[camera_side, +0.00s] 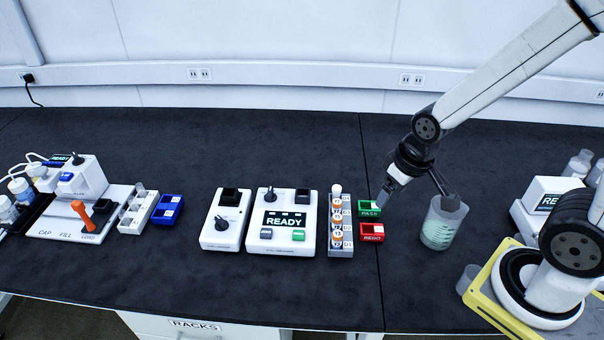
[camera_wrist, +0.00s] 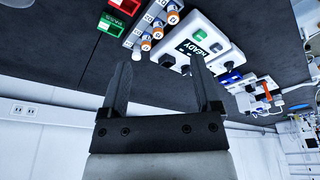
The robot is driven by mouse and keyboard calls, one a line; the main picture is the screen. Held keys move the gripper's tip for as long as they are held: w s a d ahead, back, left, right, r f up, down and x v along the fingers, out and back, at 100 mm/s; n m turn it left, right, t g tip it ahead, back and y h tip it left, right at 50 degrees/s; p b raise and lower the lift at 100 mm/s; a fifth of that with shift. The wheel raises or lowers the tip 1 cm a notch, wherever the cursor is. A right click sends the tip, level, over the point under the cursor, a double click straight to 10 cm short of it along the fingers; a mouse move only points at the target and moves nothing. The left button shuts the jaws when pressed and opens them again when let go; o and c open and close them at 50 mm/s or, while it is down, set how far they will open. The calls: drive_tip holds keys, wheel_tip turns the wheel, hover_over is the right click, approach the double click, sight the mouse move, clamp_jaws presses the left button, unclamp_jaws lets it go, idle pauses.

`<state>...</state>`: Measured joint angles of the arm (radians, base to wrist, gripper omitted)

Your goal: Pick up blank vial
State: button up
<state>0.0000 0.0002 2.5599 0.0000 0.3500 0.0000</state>
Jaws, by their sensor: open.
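A grey rack (camera_side: 341,252) holds a row of several small vials, most with orange caps. The vial at the far end has a white cap (camera_side: 336,188) and may be the blank vial; I cannot read a label that confirms it. It also shows as the white-capped vial (camera_wrist: 137,56) at the near end of the row in the wrist view. My gripper (camera_side: 416,197) is open and empty, to the right of the rack and apart from it. In the wrist view its two fingers (camera_wrist: 160,62) are spread with nothing between them.
A green PASS tray (camera_side: 368,208) and a red tray (camera_side: 371,232) stand between rack and gripper. A frosted beaker (camera_side: 443,222) stands close by my right finger in the side view. A READY device (camera_side: 283,220) stands left of the rack. The bench behind is clear.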

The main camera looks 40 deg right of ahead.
drive_tip(key=m+g, duration=0.3)
drive_tip(key=m, duration=1.5)
hover_over(336, 187)
drive_tip(key=f, duration=1.3)
drive_tip(key=shift+s+a, duration=0.15)
drive_tip(key=shift+s, duration=0.05)
drive_tip(key=shift+w+d+f, duration=0.2)
drive_tip(key=shift+f, duration=0.1)
drive_tip(key=shift+f, duration=1.2)
